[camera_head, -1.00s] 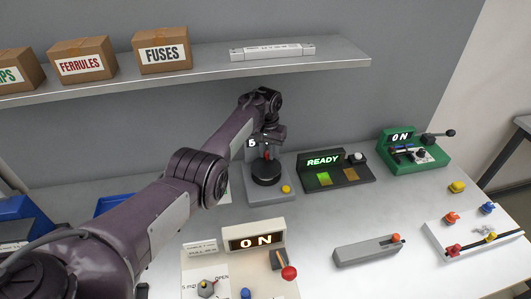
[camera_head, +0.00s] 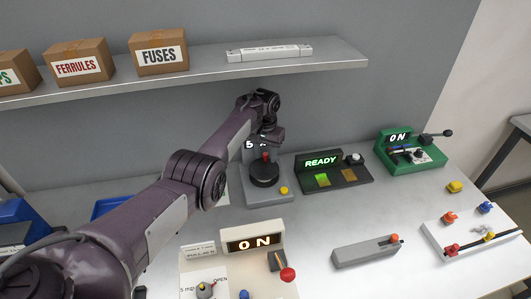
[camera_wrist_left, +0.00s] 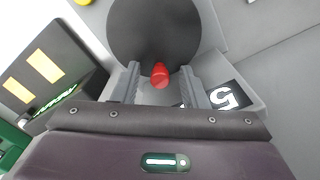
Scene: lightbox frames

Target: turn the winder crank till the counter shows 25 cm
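The winder (camera_head: 268,197) is a grey base with a black disc (camera_head: 264,180) at the back middle of the bench. Its crank has a red knob (camera_wrist_left: 160,76) on the disc, seen in the left wrist view. My left gripper (camera_wrist_left: 160,82) is low over the disc, one finger on each side of the knob, with gaps showing beside it; it looks open. The counter (camera_wrist_left: 230,97) shows a white 5, upside down in the wrist view. In the head view my gripper partly covers the counter (camera_head: 248,145), with a 5 visible. My right gripper is not in view.
A black READY device (camera_head: 330,185) stands just right of the winder, and a green ON device (camera_head: 425,168) beyond it. A cream ON device (camera_head: 255,228) is in front. A shelf (camera_head: 200,78) with labelled boxes hangs above.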

